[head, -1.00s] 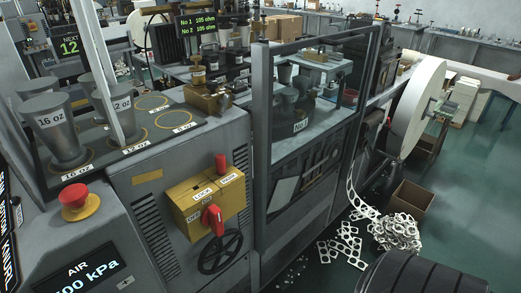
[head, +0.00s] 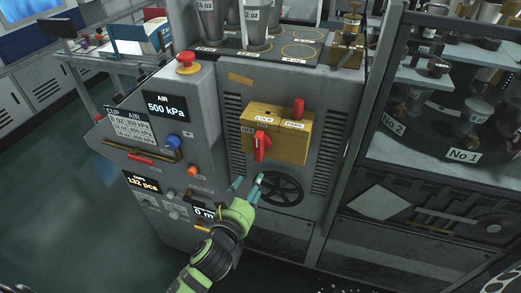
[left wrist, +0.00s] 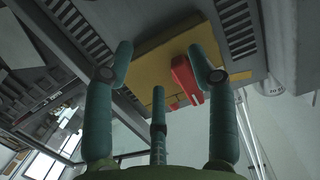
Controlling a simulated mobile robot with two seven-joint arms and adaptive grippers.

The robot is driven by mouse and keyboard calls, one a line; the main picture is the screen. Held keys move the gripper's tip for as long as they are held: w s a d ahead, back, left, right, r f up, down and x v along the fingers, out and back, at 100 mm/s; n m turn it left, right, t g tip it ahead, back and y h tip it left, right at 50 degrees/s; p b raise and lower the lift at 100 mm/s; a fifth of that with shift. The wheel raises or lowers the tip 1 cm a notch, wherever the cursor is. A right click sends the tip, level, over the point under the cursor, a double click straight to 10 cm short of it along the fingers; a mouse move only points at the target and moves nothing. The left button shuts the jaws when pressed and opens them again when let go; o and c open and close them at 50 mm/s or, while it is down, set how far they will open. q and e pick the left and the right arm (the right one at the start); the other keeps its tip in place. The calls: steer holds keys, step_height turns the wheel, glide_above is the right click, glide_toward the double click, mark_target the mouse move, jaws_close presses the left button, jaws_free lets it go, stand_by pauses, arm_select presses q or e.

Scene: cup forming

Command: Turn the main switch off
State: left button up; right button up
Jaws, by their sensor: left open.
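The main switch is a red handle (head: 261,145) on a yellow box (head: 290,148) on the front of the grey machine. The handle hangs down from the box's left part. A second red knob (head: 298,107) stands at the top right of the box, near labels reading LOCK and PARK. My left gripper (head: 247,184) is open and empty, below and a little left of the handle. In the left wrist view the open fingers (left wrist: 168,65) point up toward the box, with the red handle (left wrist: 186,78) beyond them. My right gripper is not in view.
A black handwheel (head: 281,187) is just below the box, close to my left fingers. A red emergency button (head: 188,63), an air display (head: 167,105) and a blue knob (head: 173,142) are on the panel to the left. A glazed enclosure (head: 445,120) stands at right.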

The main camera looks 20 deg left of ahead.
arm_select(q)
steer(key=t, duration=0.2)
glide_toward(259, 149)
steer(key=w, duration=0.3)
steer(key=shift+w+a+r+n+p, duration=0.1)
steer(key=shift+w+r+n+p, duration=0.15)
steer(key=shift+w, duration=0.3)
steer(key=shift+w+r+n+p, duration=0.15)
steer(key=shift+w+p, duration=0.15)
steer(key=shift+w, duration=0.3)
steer(key=w, duration=0.2)
steer(key=w+p, duration=0.1)
steer(key=shift+w+d+f, duration=0.15)
steer(key=shift+w+d, duration=0.1)
steer(key=shift+w, duration=0.05)
steer(key=shift+w+f, duration=0.15)
steer(key=shift+w, duration=0.3)
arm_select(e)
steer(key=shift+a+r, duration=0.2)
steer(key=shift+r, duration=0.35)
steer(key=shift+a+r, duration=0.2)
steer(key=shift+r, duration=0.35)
arm_select(q)
jaws_close()
